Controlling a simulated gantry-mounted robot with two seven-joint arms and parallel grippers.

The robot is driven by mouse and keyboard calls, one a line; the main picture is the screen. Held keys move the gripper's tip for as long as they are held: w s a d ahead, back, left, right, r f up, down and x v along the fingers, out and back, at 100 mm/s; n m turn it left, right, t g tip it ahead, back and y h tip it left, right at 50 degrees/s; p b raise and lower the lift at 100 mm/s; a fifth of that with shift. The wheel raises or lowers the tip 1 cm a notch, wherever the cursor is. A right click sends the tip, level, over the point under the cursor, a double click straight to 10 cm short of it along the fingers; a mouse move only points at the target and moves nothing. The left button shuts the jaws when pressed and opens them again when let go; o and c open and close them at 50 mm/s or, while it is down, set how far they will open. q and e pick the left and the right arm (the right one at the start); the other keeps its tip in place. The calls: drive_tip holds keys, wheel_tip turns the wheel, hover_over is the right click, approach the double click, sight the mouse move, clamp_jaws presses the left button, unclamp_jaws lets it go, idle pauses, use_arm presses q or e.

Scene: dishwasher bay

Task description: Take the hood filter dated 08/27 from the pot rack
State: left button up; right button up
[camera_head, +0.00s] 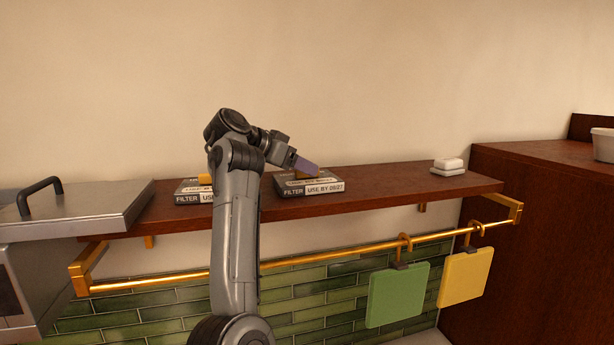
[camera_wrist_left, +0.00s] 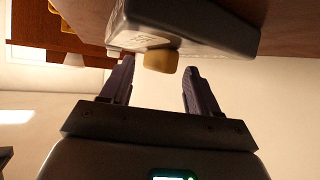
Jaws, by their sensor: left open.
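A grey filter box (camera_head: 290,188) lies on the wooden shelf, its front label reading FILTER and USE BY. The date seems to be 08/27, but the print is too small to be sure. A second filter box (camera_head: 186,197) lies to its left, partly hidden by my left arm, its date covered. My left gripper (camera_head: 307,168) is just above the right box. In the left wrist view the gripper (camera_wrist_left: 160,80) is open and empty. A yellow knob (camera_wrist_left: 160,62) on the dark box (camera_wrist_left: 205,28) shows just beyond and between the fingertips.
The brown shelf (camera_head: 400,193) holds a small white object (camera_head: 448,166) at its right. A steel appliance with a black handle (camera_head: 75,208) stands left. A brass rail (camera_head: 340,247) below carries green (camera_head: 398,295) and yellow (camera_head: 465,277) boards. Shelf space right of the boxes is clear.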

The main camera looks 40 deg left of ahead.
use_arm(q)
drive_tip(key=shift+f, duration=0.1)
clamp_jaws()
idle(0.3)
